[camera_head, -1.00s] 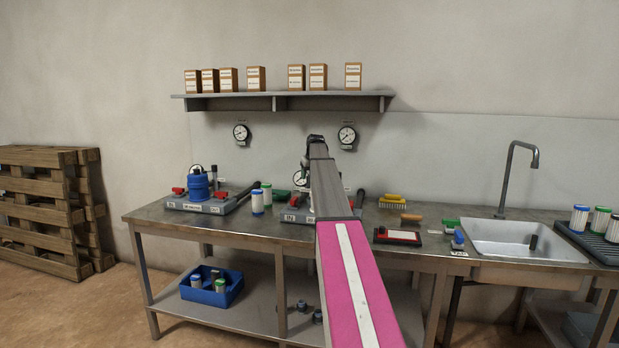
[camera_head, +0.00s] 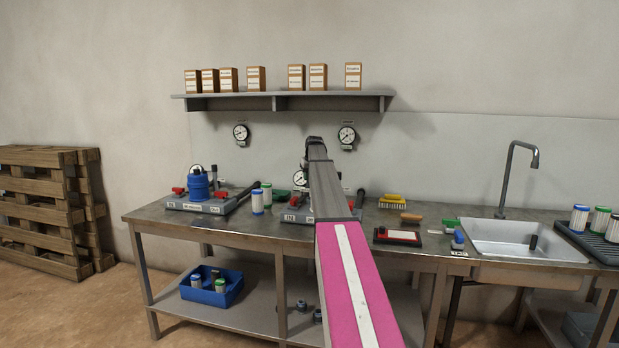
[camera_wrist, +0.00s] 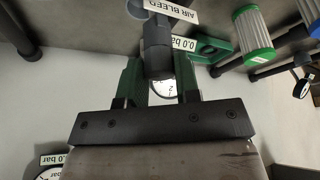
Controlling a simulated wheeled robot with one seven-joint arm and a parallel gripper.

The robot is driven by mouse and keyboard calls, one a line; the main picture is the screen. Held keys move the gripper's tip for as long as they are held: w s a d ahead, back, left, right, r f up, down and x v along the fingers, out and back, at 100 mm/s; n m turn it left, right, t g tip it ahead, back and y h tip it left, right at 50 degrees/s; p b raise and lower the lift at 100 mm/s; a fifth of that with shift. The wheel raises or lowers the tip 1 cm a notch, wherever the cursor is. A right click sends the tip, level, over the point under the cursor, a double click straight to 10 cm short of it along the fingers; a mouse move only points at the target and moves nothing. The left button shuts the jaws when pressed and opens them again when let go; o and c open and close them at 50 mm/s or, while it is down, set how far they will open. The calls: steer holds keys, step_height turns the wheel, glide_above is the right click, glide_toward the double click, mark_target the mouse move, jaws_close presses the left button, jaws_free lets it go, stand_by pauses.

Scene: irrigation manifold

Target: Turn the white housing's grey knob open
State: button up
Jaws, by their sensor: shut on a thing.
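In the wrist view the two green fingers of my gripper (camera_wrist: 158,68) stand on either side of a dark grey cylindrical part, which looks like the grey knob (camera_wrist: 157,48), and are shut on it. A white AIR BLEED label (camera_wrist: 171,9) is just beyond it. A gauge face (camera_wrist: 163,88) shows partly between the fingers. In the head view my arm hides the gripper and the knob. The right manifold (camera_head: 297,216) on the bench shows only in part beside my arm. I cannot make out the white housing clearly.
The steel bench (camera_head: 250,236) holds a left manifold with a blue filter housing (camera_head: 199,187). Cartridges, a yellow brush (camera_head: 392,201) and a red-framed tray (camera_head: 398,236) lie nearby. A sink (camera_head: 515,239) is at right. A shelf with boxes (camera_head: 280,98) is above.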

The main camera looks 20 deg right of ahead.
steer(key=m+h, duration=0.1)
steer(key=m, duration=0.2)
steer(key=m+h, duration=0.1)
steer(key=m, duration=0.2)
steer(key=shift+a+m+g, duration=0.15)
steer(key=shift+m+g, duration=0.15)
steer(key=shift+g, duration=0.1)
steer(key=shift+h, duration=0.3)
steer(key=o, duration=0.9)
steer(key=v, duration=1)
steer(key=shift+s+r, duration=0.15)
steer(key=shift+r, duration=0.2)
